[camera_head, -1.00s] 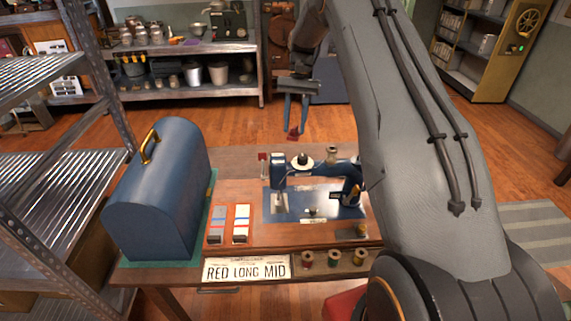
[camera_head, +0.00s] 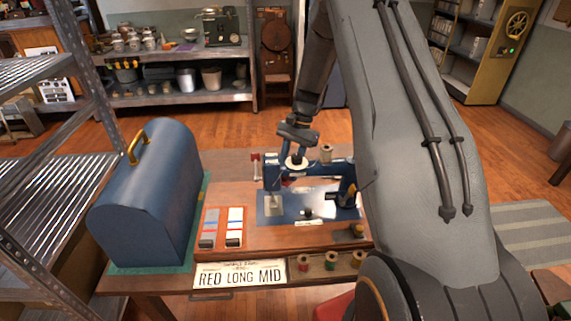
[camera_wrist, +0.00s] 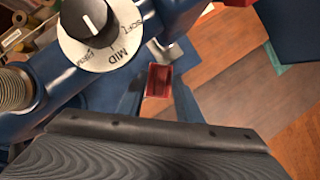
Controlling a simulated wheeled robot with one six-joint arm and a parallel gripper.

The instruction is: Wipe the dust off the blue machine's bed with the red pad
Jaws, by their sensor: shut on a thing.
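The blue machine (camera_head: 322,170) stands on a wooden board on the table. Its bed (camera_head: 285,212) is blue with a shiny metal plate. I cannot make out dust on it. In the wrist view, my gripper (camera_wrist: 157,92) is shut on the red pad (camera_wrist: 158,78), which shows between the two fingers beside the machine's body. In the head view, my gripper is behind the machine's upper arm, and its fingers are mostly hidden. A bit of red shows under that arm. I cannot tell whether the pad touches the bed.
A white dial (camera_wrist: 100,30) marked SOFT, MID and FIRM sits on the machine close to my wrist. A blue domed case (camera_head: 150,200) stands at left, with two switch-like blocks between it and the machine. A sign (camera_head: 240,275) reads RED LONG MID. Thread spools (camera_head: 330,261) line the front.

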